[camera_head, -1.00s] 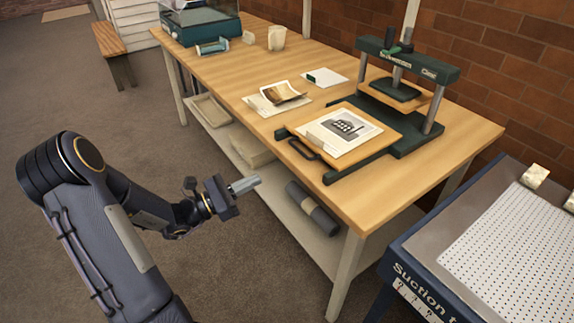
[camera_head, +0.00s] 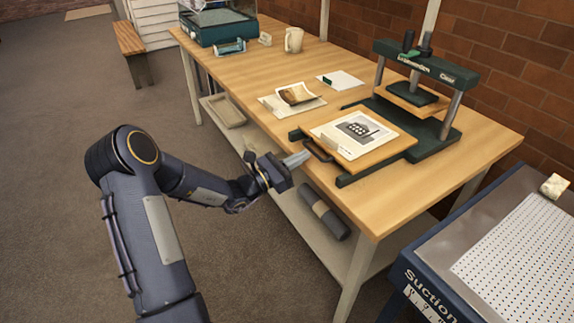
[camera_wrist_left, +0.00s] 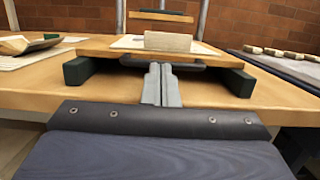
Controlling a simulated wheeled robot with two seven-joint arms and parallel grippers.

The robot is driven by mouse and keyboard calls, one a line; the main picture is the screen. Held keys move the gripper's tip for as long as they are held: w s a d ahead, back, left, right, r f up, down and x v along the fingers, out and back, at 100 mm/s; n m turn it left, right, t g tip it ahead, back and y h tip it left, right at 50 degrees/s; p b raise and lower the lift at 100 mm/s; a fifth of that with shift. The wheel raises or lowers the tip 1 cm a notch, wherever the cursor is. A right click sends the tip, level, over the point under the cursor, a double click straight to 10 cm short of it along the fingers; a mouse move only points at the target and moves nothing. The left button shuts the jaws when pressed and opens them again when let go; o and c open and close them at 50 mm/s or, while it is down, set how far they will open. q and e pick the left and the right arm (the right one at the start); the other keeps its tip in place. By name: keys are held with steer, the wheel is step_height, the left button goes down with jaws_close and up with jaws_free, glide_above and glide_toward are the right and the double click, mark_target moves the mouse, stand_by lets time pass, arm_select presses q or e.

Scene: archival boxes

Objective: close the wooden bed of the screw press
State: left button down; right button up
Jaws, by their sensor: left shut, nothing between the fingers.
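The green screw press (camera_head: 417,69) stands at the back right of the wooden table. Its wooden bed (camera_head: 387,149) is slid out toward the front on dark green rails, with a printed sheet (camera_head: 352,134) lying on it. A dark handle (camera_head: 317,150) is on the bed's front edge. My left gripper (camera_head: 304,156) is shut and empty, just in front of the handle. In the left wrist view its closed fingers (camera_wrist_left: 161,82) point at the dark handle bar below the bed's front edge (camera_wrist_left: 100,47). I cannot tell whether they touch it. My right gripper is not in view.
A book on paper (camera_head: 293,98), a white sheet (camera_head: 340,80) and a mug (camera_head: 294,40) lie to the left of the press. The suction table (camera_head: 436,262) stands at the right. A grey roll (camera_head: 325,214) lies on the lower shelf.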

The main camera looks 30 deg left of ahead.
mark_target(313, 160)
arm_select(q)
steer(key=shift+w+d, duration=0.15)
steer(key=shift+w, duration=0.05)
steer(key=x, duration=0.4)
steer(key=shift+w+d+f+b, duration=0.2)
steer(key=shift+w+f+b, duration=0.1)
steer(key=shift+f+b, duration=0.05)
steer(key=shift+a, duration=0.1)
